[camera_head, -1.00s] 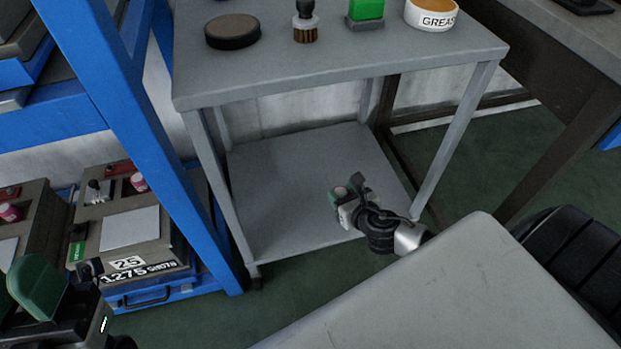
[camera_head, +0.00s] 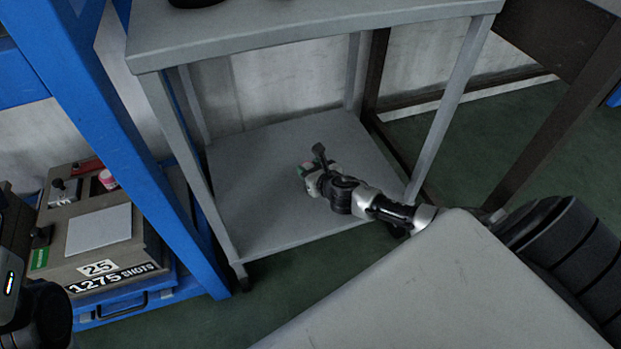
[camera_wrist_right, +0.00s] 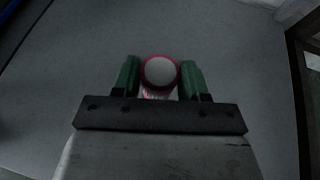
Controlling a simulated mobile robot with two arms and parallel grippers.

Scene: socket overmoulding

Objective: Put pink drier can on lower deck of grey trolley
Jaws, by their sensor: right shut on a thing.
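The pink drier can (camera_wrist_right: 159,74), with a pale round top and pink rim, shows between the green fingers of my right gripper (camera_wrist_right: 160,82) in the right wrist view. My right gripper (camera_head: 305,169) is shut on it. In the head view the gripper is over the lower deck (camera_head: 245,190) of the grey trolley (camera_head: 300,35), reaching in from the front right; the can is hardly visible there. I cannot tell whether the can touches the deck. My left arm shows at the lower left edge, its fingertips out of view.
The trolley's legs and upper deck (camera_head: 230,45) frame the space around my right arm. A blue rack (camera_head: 130,150) stands at left, holding a mould (camera_head: 105,240) marked 25, with another pink can (camera_head: 108,179) on it. The lower deck is otherwise bare.

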